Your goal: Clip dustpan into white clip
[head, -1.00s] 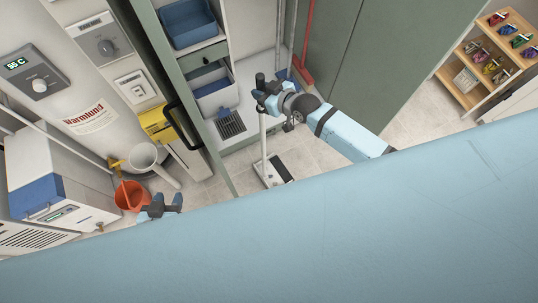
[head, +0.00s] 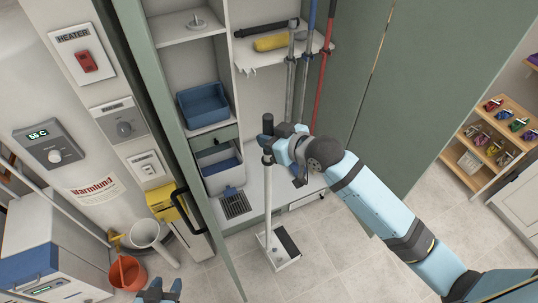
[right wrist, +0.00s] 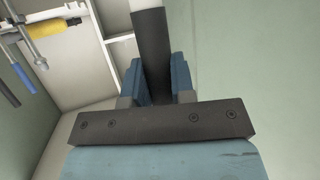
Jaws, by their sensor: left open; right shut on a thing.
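The dustpan has a white pole, a dark grip (head: 267,124) and a flat pan (head: 280,248) low at the cabinet's front. My right gripper (head: 283,150) is shut on the dark grip, and the pole hangs nearly upright below it. In the right wrist view the dark grip (right wrist: 154,50) runs between the blue fingers. My left gripper (head: 158,291) is open and empty at the bottom edge of the head view, far from the dustpan. Small fittings hang under the white shelf (head: 262,58); I cannot tell whether one is the white clip.
Grey, blue and red poles (head: 323,75) stand in the cabinet behind my right gripper. A blue bin (head: 203,105) sits on a left shelf. An open green door (head: 175,150) stands left. An orange bucket (head: 127,273) is at lower left. Floor (head: 345,250) right of the pan is clear.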

